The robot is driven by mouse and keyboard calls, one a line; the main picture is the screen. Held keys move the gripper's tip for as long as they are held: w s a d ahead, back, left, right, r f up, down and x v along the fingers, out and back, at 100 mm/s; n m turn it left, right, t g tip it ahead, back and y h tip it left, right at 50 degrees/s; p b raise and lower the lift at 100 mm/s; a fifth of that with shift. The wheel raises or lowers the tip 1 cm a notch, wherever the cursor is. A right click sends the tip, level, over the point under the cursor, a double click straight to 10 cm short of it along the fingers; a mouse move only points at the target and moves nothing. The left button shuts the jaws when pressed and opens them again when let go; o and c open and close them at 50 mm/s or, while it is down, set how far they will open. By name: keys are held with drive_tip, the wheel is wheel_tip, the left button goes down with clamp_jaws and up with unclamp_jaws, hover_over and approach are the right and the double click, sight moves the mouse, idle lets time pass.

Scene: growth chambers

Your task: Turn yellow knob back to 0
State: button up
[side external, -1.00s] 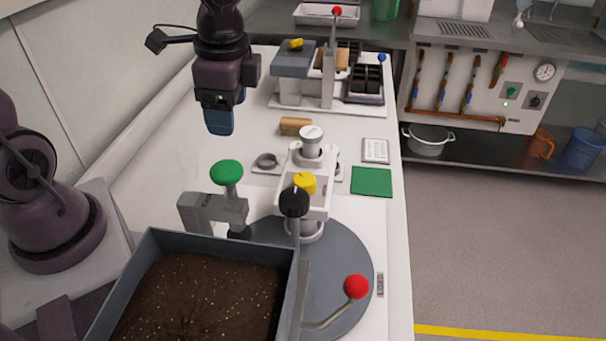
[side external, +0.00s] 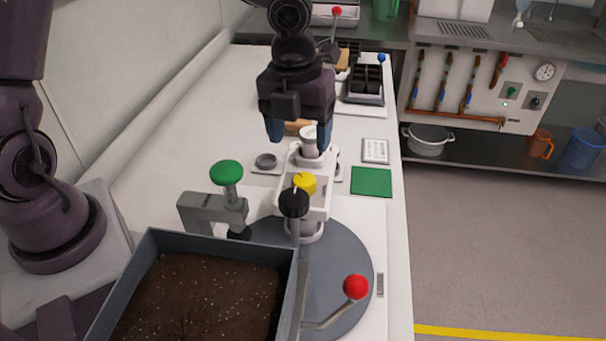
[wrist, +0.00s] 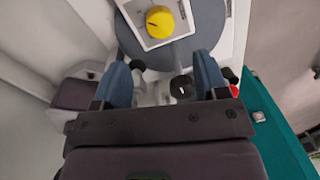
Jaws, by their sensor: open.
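The yellow knob (side external: 305,183) sits on the white device (side external: 318,201) in the middle of the bench, just behind a black knob (side external: 293,201). In the wrist view the yellow knob (wrist: 160,21) is near the top edge, with a short dark mark on its face; I cannot read a scale. My gripper (side external: 298,136) hangs above and behind the yellow knob, near the device's white top cap (side external: 310,140). Its two blue fingers are apart and empty. In the wrist view my gripper (wrist: 163,72) does not have the yellow knob between its fingers.
A green knob (side external: 226,173) on a grey clamp stands left of the device. A soil tray (side external: 297,270) fills the front, and a red-ball lever (side external: 356,287) is at front right. A green pad (side external: 371,182) lies to the right. The bench at back left is clear.

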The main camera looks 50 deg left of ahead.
sight(303, 179)
drive_tip(key=f, duration=0.9)
drive_tip(key=shift+w+d, duration=0.15)
drive_tip(key=shift+d, duration=0.1)
drive_tip(key=shift+r, duration=0.1)
drive_tip(key=c, duration=0.9)
